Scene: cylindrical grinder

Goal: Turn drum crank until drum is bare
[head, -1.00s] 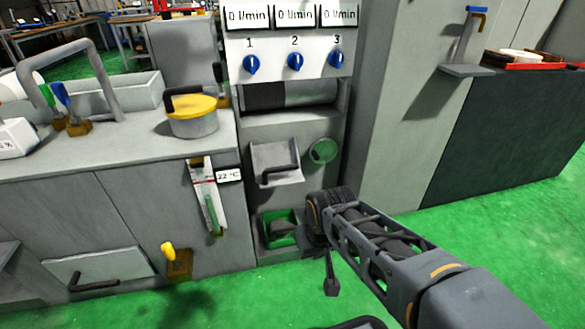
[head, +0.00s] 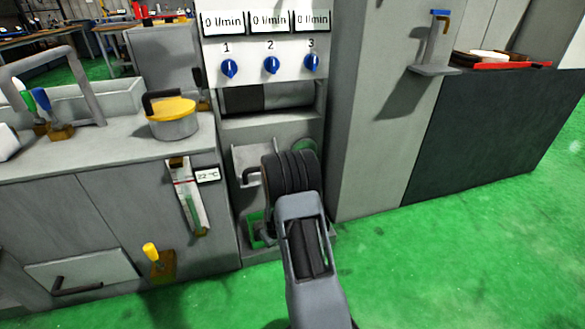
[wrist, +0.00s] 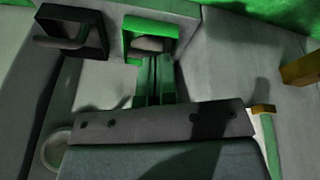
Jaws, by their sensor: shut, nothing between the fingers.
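The drum (head: 268,97) lies in the niche under the blue knobs in the head view. Its left part is dark and its right part lighter grey. I cannot make out a drum crank for certain. A green round part (head: 305,146) shows below the niche, partly hidden by my arm. My gripper (wrist: 155,60) is shut and empty in the wrist view, its fingers pointing at a green-framed opening (wrist: 131,40). I cannot tell whether they touch it. In the head view my arm hides the gripper.
A grey tray with a black handle (head: 249,176) is beside my arm, and a green-edged opening (head: 256,230) is below. A yellow-topped lever (head: 152,252) stands at lower left. A cabinet wall (head: 375,110) rises at right. The green floor (head: 440,260) at right is clear.

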